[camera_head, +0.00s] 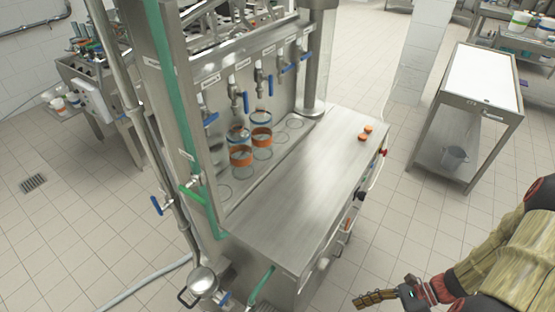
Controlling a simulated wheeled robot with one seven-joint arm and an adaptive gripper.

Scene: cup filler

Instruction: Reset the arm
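My arm (502,262), in a tan cover with black joints, reaches in from the lower right corner. My gripper (368,299) is at the bottom edge, over the floor to the right of the filler machine. Its fingers overlap from this side, so their opening is unclear, and I see nothing held in it. The steel cup filler (290,190) stands in the middle, apart from my gripper. Under its taps are clear cups, with orange bands (241,155) and blue bands (238,132).
The tiled floor between is clear.

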